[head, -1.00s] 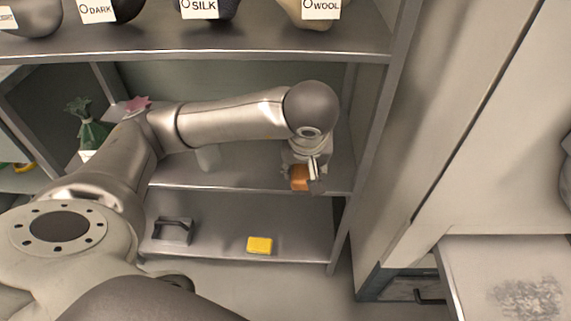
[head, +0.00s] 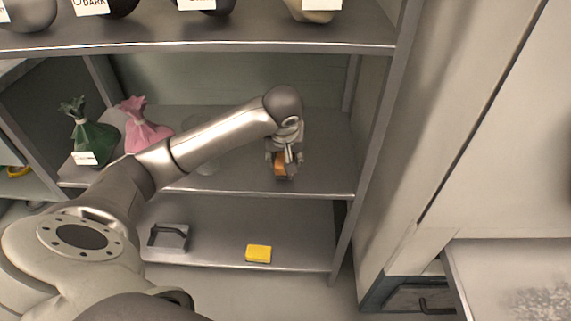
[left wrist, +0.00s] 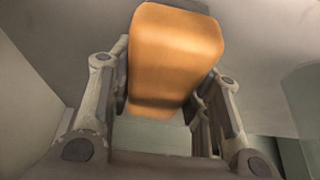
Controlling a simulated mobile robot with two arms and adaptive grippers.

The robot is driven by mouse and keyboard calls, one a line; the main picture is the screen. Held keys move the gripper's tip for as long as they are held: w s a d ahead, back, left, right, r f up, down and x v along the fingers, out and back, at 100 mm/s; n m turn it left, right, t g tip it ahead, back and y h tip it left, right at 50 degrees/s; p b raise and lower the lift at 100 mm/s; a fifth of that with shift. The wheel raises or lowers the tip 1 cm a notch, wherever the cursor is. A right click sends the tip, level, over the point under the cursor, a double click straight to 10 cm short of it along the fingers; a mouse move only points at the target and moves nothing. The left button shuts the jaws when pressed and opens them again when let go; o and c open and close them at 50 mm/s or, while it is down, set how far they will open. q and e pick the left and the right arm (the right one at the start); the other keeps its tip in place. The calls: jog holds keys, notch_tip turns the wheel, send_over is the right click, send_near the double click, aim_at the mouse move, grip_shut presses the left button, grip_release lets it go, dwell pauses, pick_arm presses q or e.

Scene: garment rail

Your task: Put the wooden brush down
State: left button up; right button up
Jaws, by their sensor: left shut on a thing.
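The wooden brush (head: 281,166) is an orange-brown block in the head view, over the right part of the middle shelf. My left gripper (head: 284,160) is shut on it. In the left wrist view the brush (left wrist: 174,60) fills the space between the two fingers of my left gripper (left wrist: 165,95). I cannot tell whether the brush touches the middle shelf (head: 325,165). My right gripper is not in view.
A green bag (head: 92,138) and a pink bag (head: 145,130) stand on the middle shelf at left. A yellow block (head: 259,254) and a dark-handled grey item (head: 169,238) lie on the lower shelf. The upper shelf (head: 220,38) overhangs. A shelf post (head: 352,225) stands at right.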

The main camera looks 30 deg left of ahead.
pick_arm(q)
jog(key=shift+s+d+f, duration=0.1)
jog(key=shift+f, duration=1.25)
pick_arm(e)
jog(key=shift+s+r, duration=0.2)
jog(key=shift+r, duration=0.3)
pick_arm(q)
jog(key=shift+f+b, duration=0.15)
jog(key=shift+b, duration=0.2)
jog(key=o, duration=0.9)
jog(key=shift+f, duration=0.1)
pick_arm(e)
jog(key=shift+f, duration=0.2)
